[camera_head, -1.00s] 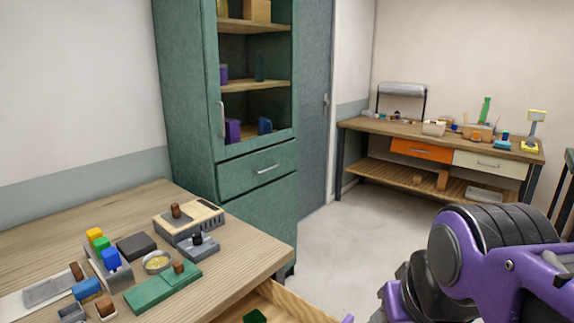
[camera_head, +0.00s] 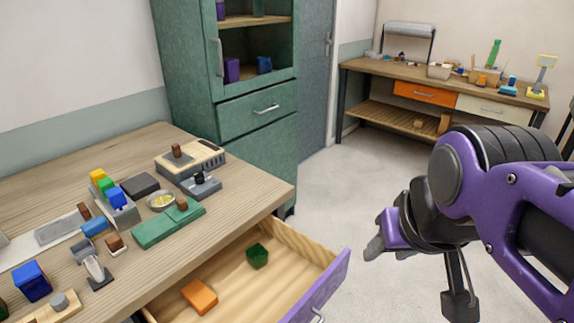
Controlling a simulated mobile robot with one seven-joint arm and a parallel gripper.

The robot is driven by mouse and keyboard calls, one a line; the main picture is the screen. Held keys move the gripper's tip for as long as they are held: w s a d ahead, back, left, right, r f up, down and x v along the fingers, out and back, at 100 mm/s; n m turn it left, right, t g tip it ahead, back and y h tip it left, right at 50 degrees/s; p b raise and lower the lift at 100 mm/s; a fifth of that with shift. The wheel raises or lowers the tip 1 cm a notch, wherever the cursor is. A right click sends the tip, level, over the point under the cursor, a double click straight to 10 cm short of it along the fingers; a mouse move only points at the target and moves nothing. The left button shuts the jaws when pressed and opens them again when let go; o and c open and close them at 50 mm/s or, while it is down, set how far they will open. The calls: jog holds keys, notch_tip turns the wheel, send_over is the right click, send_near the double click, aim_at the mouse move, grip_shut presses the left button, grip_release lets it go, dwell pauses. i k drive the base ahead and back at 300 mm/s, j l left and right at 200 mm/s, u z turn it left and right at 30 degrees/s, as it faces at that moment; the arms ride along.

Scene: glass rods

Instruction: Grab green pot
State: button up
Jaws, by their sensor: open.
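A small dark green pot (camera_head: 257,256) stands in an open drawer below the table, towards its back right. Its top seems open and it stands apart from the drawer walls. My gripper (camera_head: 376,247) is to the right of the drawer, beyond its purple front, with grey fingertips showing beside a purple part. It is open, apart from the pot and holds nothing that I see. The arm's wrist hides part of the gripper.
The drawer (camera_head: 318,252) is pulled out and also holds an orange block (camera_head: 200,297). The wooden table (camera_head: 255,200) above it carries several small tools and blocks. A green cabinet (camera_head: 255,160) stands behind. The floor (camera_head: 345,190) beyond the drawer is clear.

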aim_at(257, 256)
jog(key=u, duration=0.5)
jog(key=l+u, duration=0.1)
jog(key=u, duration=0.4)
jog(key=i+l+u, duration=0.1)
jog(key=u, duration=0.35)
jog(key=l+u, duration=0.1)
jog(key=u, duration=0.4)
jog(key=l+u, duration=0.45)
jog(key=k+l+u, duration=0.1)
jog(key=u, duration=0.3)
jog(key=k+l+u, duration=0.25)
jog(key=l, duration=0.15)
jog(key=k+l+u, duration=0.25)
jog(key=l, duration=0.15)
jog(key=i+l, duration=0.05)
jog(key=i, duration=0.05)
